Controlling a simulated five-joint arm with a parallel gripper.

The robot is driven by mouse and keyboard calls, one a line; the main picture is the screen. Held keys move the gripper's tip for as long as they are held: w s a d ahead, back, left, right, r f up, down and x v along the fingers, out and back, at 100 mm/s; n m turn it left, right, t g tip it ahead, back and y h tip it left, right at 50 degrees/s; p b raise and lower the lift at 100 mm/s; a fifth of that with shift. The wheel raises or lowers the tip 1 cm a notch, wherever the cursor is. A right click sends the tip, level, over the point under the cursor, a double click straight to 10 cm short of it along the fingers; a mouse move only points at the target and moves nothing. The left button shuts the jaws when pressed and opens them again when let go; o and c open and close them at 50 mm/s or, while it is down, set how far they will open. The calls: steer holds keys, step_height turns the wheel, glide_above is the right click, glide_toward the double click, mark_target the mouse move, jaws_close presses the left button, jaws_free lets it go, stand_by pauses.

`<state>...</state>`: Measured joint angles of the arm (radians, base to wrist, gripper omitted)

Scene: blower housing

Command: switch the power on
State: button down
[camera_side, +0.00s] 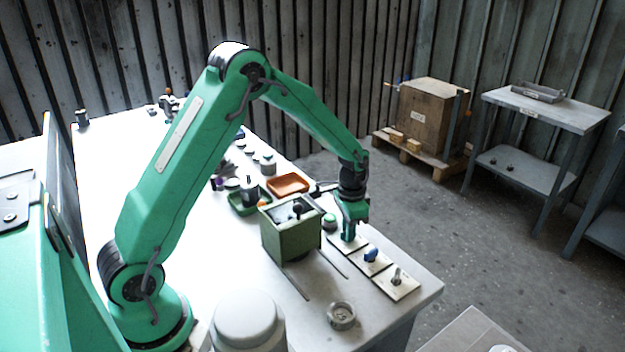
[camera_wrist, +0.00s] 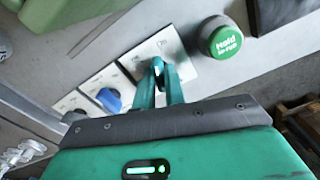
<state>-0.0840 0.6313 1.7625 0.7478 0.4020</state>
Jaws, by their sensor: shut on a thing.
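A row of three pale switch plates lies at the right end of the bench. My gripper (camera_side: 348,236) points down onto the plate nearest the green box. In the wrist view my gripper (camera_wrist: 160,78) has its green fingers closed together over this plate (camera_wrist: 140,60), shut on a small dark switch lever (camera_wrist: 158,66). The fingers mostly hide the lever, so its position is unclear. The plate's markings are too small to read surely. Beside it, one plate carries a blue knob (camera_side: 371,255), also in the wrist view (camera_wrist: 109,99). The last has a metal toggle (camera_side: 397,276).
A green "Hold to run" button (camera_wrist: 221,38) stands close beside the gripped switch. A green box (camera_side: 291,235) with a dark knob stands left of my gripper. An orange tray (camera_side: 288,185) lies behind. A round metal part (camera_side: 341,315) sits near the front edge.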

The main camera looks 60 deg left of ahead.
steer(key=shift+m, duration=1.7)
steer(key=c, duration=1.6)
jaws_free()
steer(key=shift+o, duration=0.2)
steer(key=shift+r, duration=0.1)
steer(key=shift+r, duration=2.95)
